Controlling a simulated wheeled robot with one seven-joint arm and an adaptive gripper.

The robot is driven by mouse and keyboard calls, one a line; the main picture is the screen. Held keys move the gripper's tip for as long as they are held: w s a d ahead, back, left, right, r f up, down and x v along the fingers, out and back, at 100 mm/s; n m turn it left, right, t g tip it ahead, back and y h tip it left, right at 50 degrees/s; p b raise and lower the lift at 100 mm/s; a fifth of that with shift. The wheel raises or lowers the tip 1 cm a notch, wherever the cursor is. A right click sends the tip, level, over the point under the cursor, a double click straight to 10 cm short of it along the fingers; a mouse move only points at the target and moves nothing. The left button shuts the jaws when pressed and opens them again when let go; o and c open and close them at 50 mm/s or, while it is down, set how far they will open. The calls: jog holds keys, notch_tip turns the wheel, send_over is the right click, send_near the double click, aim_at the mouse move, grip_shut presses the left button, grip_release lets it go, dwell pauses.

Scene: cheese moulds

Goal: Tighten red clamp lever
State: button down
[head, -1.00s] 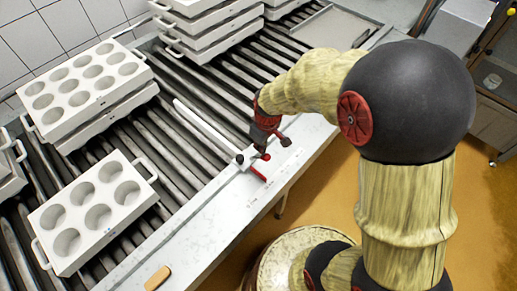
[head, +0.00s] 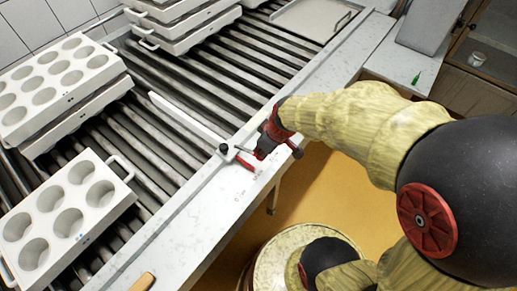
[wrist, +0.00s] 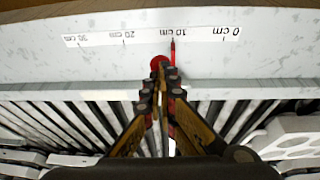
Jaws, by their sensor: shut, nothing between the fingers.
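The clamp sits at the near end of a white bar (head: 190,117) lying across the rollers. A black knob (head: 223,149) is on its top, and a flat red pointer (head: 245,163) extends over the pale ledge. The lever's round red end (wrist: 158,62) shows in the wrist view just beyond my fingertips, left of the thin red pointer (wrist: 173,52), which reaches the 10 cm mark. My gripper (head: 261,152) is shut and empty, low over the ledge beside the lever end. I cannot tell whether it touches it. My fingers hide part of the clamp.
A printed scale (wrist: 150,37) runs along the ledge (head: 190,235). White moulds (head: 65,215) stand on the rollers at left, with stacked moulds (head: 185,20) behind. A wooden piece (head: 142,282) lies on the front ledge.

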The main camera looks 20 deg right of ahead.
jog(key=shift+s+d+f+b, duration=0.2)
jog(key=shift+s+f+b, duration=0.15)
jog(key=shift+f+b, duration=0.25)
dwell(0.3)
